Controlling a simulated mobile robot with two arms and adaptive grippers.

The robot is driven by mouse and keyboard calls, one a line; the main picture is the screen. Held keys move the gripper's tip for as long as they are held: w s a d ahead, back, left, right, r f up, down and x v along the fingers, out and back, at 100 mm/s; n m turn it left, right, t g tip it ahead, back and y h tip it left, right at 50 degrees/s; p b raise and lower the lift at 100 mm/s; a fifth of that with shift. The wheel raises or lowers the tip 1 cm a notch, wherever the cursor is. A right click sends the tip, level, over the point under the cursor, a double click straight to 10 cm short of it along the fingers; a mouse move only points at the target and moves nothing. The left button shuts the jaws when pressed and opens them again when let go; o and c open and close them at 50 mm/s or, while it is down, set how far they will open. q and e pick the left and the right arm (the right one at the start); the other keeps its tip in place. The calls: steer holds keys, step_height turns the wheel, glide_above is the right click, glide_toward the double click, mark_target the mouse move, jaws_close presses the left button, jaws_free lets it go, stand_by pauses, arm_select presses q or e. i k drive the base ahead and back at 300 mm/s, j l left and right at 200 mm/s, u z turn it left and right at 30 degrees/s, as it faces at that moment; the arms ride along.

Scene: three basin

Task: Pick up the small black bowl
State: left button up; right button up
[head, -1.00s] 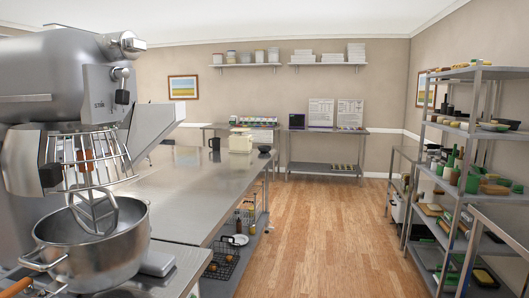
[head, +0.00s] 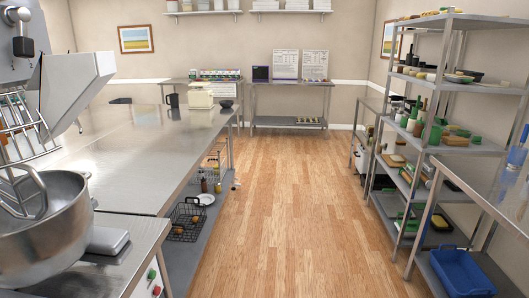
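A small black bowl (head: 226,104) sits on the far right corner of the long steel table (head: 150,148) in the head view. It is beside a cream-coloured appliance (head: 201,95) and looks upright and small at this distance. Neither of my grippers shows in the head view.
A large mixer with a steel bowl (head: 45,225) stands close at left. A steel shelf rack (head: 443,150) and a blue bin (head: 462,272) are at right. The wooden floor (head: 295,190) between table and rack is clear. A wire basket (head: 187,220) is on the table's lower shelf.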

mark_target(227, 104)
steer(key=i+l, duration=0.1)
steer(key=i, duration=4.8)
steer(key=j+u, duration=0.05)
steer(key=j, duration=0.25)
